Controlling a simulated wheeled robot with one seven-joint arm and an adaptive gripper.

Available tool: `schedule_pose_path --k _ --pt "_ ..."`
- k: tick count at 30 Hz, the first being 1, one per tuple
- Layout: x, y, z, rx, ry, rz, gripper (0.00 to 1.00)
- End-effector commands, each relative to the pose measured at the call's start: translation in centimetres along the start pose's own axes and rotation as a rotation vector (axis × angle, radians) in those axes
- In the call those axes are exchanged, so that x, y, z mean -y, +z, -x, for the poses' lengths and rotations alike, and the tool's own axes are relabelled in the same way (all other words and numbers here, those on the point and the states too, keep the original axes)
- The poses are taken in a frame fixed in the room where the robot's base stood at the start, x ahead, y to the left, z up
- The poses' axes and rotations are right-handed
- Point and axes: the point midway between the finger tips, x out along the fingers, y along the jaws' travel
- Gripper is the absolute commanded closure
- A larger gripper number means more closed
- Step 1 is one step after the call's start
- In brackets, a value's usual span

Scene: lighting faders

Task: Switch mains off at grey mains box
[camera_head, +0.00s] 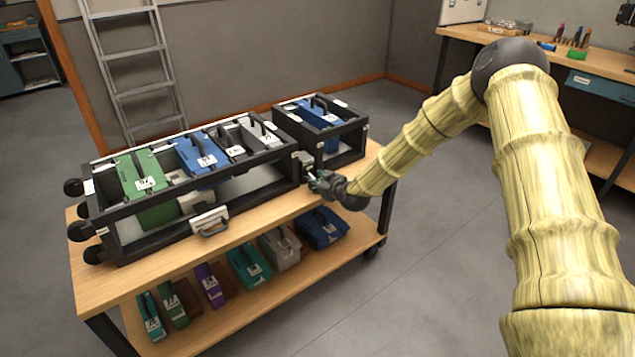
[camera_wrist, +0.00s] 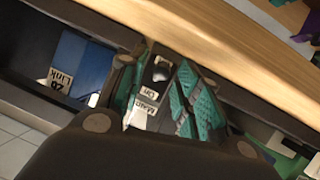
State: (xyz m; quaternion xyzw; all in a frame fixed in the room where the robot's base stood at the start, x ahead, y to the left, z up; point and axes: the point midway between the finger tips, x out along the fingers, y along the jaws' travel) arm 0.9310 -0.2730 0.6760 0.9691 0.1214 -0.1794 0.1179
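The grey mains box (camera_head: 304,160) is fixed at the right end of the larger black rack. In the wrist view its face (camera_wrist: 140,112) shows white labels reading "Main" and "On", with a dark round part (camera_wrist: 161,71) beside them. My gripper (camera_head: 317,179) is right at the box. In the wrist view my gripper (camera_wrist: 158,96) has its teal finger pads apart, one on either side of the labelled face. I cannot tell whether either pad touches the box. The switch's exact position is partly hidden by the fingers.
The larger rack (camera_head: 205,208) holds green, blue and grey modules; a smaller rack (camera_head: 346,158) stands close on the right. Both are on a wooden trolley (camera_head: 265,212), with several coloured modules on its lower shelf. A ladder (camera_head: 130,65) leans behind. Floor at the front right is clear.

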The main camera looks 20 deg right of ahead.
Motion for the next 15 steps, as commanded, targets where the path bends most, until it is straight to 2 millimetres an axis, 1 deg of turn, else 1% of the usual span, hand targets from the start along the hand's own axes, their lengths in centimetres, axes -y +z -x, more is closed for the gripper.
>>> schedule_pose_path --k 9,10,14,15 --pt "0.03 -0.01 -0.26 0.0 0.0 0.0 0.67" --pt "0.03 -0.01 -0.26 0.0 0.0 0.0 0.68" --pt "0.02 -0.01 -0.25 0.0 0.0 0.0 0.92" --pt "0.02 -0.01 -0.25 0.0 0.0 0.0 0.99"
